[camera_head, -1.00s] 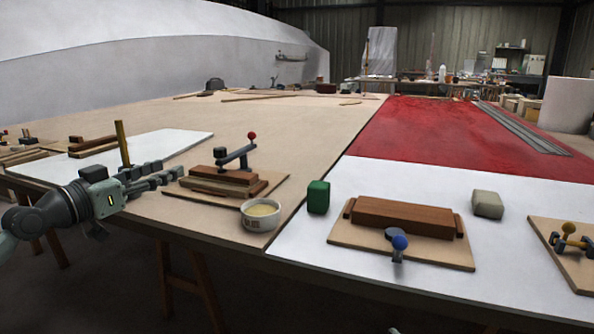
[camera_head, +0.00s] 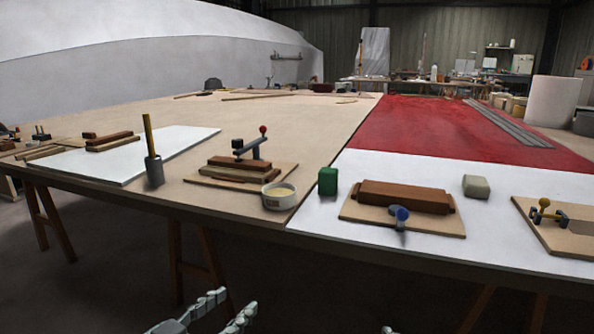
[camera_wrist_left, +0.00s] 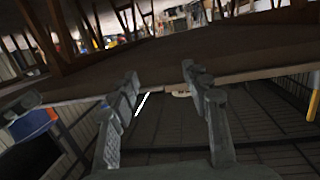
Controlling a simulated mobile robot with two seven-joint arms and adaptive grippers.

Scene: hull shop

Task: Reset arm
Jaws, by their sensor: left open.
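My left gripper (camera_head: 231,301) shows at the bottom of the head view, low and in front of the table's front edge. Its pale fingers are apart with nothing between them. The left wrist view shows the same open gripper (camera_wrist_left: 160,76), with the dark floor and the underside of a table edge beyond it. A small pale tip (camera_head: 387,330) at the bottom edge of the head view looks like part of my right gripper; the rest is out of frame.
The table's front edge (camera_head: 250,226) runs above my left gripper. On top stand a grey cup (camera_head: 155,172), clamp boards (camera_head: 198,180) (camera_head: 440,222), a white tub (camera_head: 278,196), a green block (camera_head: 328,181) and a pale block (camera_head: 476,186). Trestle legs (camera_head: 175,262) stand below.

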